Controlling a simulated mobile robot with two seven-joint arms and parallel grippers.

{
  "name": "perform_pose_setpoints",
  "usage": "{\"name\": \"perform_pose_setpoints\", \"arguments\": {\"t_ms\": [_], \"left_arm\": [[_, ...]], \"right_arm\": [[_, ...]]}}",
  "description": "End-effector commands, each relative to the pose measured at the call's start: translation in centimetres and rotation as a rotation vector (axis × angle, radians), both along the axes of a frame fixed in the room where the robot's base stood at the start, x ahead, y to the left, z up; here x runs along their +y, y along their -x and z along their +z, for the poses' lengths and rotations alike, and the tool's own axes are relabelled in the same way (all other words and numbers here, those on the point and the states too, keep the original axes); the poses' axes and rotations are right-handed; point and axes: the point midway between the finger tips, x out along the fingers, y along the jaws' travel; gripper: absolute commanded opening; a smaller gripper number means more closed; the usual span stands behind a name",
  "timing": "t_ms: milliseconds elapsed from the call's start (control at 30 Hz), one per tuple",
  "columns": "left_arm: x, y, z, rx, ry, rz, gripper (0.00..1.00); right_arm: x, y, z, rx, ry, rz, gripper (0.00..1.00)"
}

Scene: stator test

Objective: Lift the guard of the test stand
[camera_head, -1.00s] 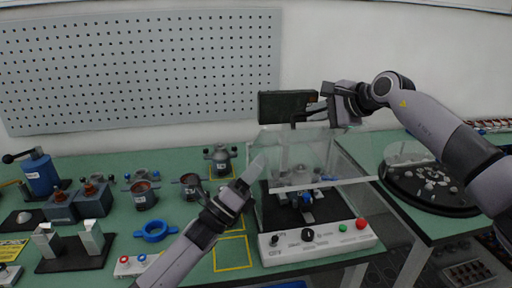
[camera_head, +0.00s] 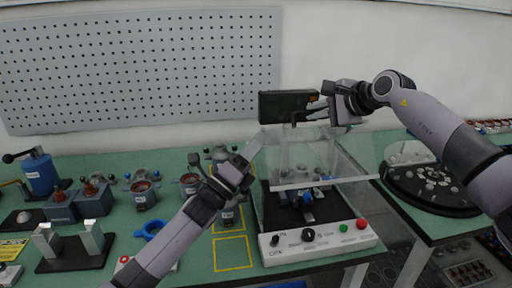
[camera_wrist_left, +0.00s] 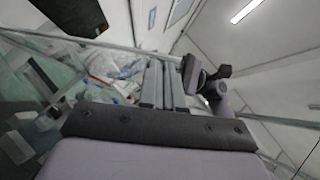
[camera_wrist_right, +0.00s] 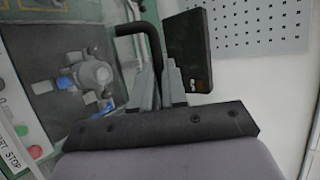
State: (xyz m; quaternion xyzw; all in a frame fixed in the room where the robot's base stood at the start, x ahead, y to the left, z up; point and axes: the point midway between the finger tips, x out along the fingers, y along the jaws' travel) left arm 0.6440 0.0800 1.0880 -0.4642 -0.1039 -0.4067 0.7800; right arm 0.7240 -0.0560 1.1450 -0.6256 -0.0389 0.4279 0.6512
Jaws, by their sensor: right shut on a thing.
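The test stand (camera_head: 278,243) has a white front panel with a knob and green and red buttons. Its clear guard (camera_head: 350,155) is tilted up, its front edge above the black bed. My right gripper (camera_head: 318,108) is at the guard's top and is shut on its black handle, which also shows in the right wrist view (camera_wrist_right: 150,42). My left gripper (camera_head: 253,150) is beside the guard's left side, its fingers close together with nothing seen between them. A pale bar crosses behind its fingers in the left wrist view; contact with the guard cannot be told.
A dark box (camera_head: 287,104) stands up behind the guard, close to my right gripper. Several pots and fixtures, a blue ring (camera_head: 151,229) and a yellow marked square (camera_head: 232,254) are on the green table at left. A round black tray (camera_head: 432,190) is at right.

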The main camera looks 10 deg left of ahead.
Motion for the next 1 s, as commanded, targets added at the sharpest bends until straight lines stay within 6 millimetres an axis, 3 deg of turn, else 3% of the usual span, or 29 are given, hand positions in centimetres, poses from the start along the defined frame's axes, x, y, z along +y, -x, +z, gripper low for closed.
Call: {"name": "perform_pose_setpoints", "arguments": {"t_ms": [267,300,367,733,1000], "left_arm": [[0.4,-0.4,1.0,0.004,0.015,0.007,0.00],[0.4,-0.4,1.1,0.004,0.015,0.007,0.00],[0.4,-0.4,1.1,0.004,0.016,0.008,0.00],[0.4,-0.3,1.2,0.001,0.016,0.007,0.00],[0.5,-0.3,1.2,0.001,0.017,0.008,0.00]], "right_arm": [[0.1,0.3,-0.6,0.018,0.007,0.007,0.00],[0.1,0.3,-0.6,0.019,0.007,0.008,0.22],[0.1,0.3,-0.7,0.019,0.007,0.008,0.38],[-0.1,0.4,-0.7,0.021,0.009,0.006,0.38],[-1.6,1.7,0.4,0.020,0.010,0.003,0.38]]}}
